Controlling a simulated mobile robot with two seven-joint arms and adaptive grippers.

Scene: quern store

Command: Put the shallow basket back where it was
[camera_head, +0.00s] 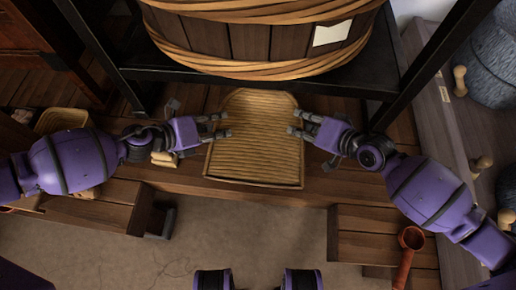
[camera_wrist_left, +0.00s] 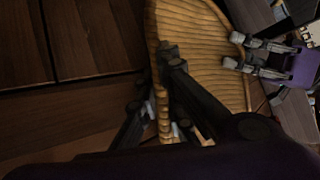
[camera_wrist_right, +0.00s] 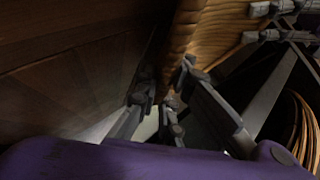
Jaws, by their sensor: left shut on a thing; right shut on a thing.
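The shallow basket (camera_head: 255,145) is a flat woven tan tray with a low rim, in the middle of the head view. My left gripper (camera_head: 222,126) is shut on its left rim and my right gripper (camera_head: 297,124) is shut on its right rim. In the left wrist view the basket (camera_wrist_left: 205,45) shows its ribbed weave, with the rim between my left fingers (camera_wrist_left: 162,95). In the right wrist view the basket rim (camera_wrist_right: 186,40) runs down to my right fingers (camera_wrist_right: 165,95). I cannot tell whether the basket touches the planks below it.
A large wooden tub (camera_head: 255,42) bound with tan hoops stands on a dark metal frame (camera_head: 240,84) just behind the basket. A small basket (camera_head: 62,119) is at left. A wooden step (camera_head: 375,225) and a reddish-brown ladle (camera_head: 408,250) are at front right. Pegs (camera_head: 460,80) stick out at right.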

